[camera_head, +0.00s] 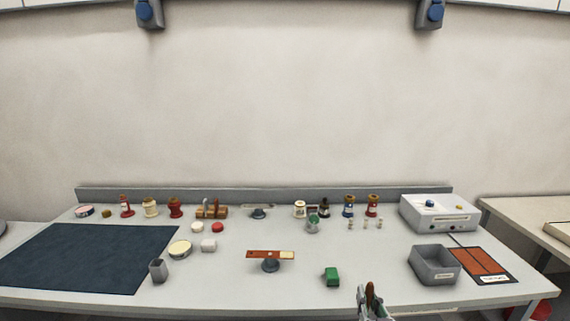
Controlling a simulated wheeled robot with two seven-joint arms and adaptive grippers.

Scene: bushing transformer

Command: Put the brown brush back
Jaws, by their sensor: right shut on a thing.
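My right gripper (369,298) is at the bottom edge of the head view, right of centre, above the table's front edge. It is shut on a small reddish-brown thing, which I take to be the brown brush (370,289). The brush stands up between the fingers, and its lower part is hidden by them. My left gripper is not in view.
A grey bin (435,265) stands to the right, beside a reddish-brown panel (480,264). A red-brown bar on a stand (270,257) is mid-table. A dark mat (85,258) covers the left. Several small items line the back.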

